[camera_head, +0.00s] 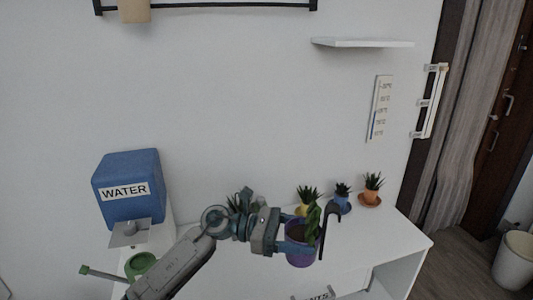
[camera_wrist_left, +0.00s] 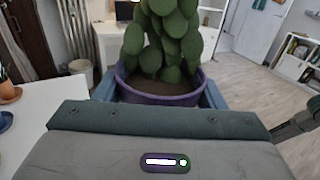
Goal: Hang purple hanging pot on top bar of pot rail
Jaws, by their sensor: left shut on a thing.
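The purple hanging pot (camera_head: 300,252) holds a green plant and has a dark hook rising at its right side. My left gripper (camera_head: 290,231) is shut on the pot and holds it near the front of the white desk. In the left wrist view the purple pot (camera_wrist_left: 160,98) sits upright between the two fingers, with its plant above the rim. The pot rail (camera_head: 210,8) is on the wall at the top of the head view, cut off by the picture edge; a beige pot (camera_head: 133,11) hangs at its left end. My right gripper is not in view.
Several small potted plants, one in an orange pot (camera_head: 370,199) and one in a blue pot (camera_head: 341,206), stand at the back of the desk (camera_head: 400,235). A blue water box (camera_head: 129,187) and green watering can (camera_head: 140,264) are at left. A white wall shelf (camera_head: 362,43) is at upper right.

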